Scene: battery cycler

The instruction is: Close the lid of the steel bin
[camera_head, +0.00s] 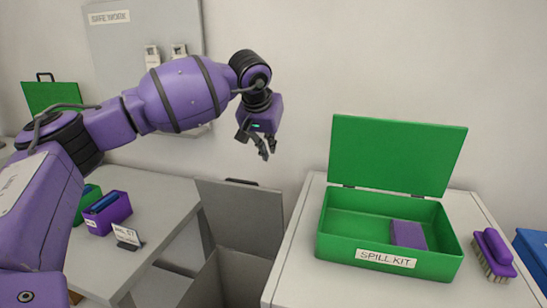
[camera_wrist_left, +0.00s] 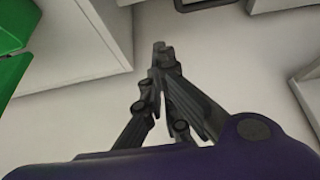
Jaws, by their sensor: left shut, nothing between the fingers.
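The steel bin (camera_head: 205,287) is a grey box on the floor between the two counters. Its lid (camera_head: 240,222) is open and stands upright at the back, with a dark handle (camera_head: 241,182) on its top edge. The near part of the bin is cut off by the bottom of the head view. My left gripper (camera_head: 266,152) is above the lid, apart from it, with its fingers shut and empty. The shut fingers also show in the left wrist view (camera_wrist_left: 160,48). My right gripper is in neither view.
On the right counter (camera_head: 290,265) are an open green spill kit (camera_head: 345,258) and a purple brush (camera_head: 493,255). The left counter (camera_head: 165,190) holds a purple bin (camera_head: 110,213) and a small sign (camera_head: 127,236). The air around my left gripper is clear.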

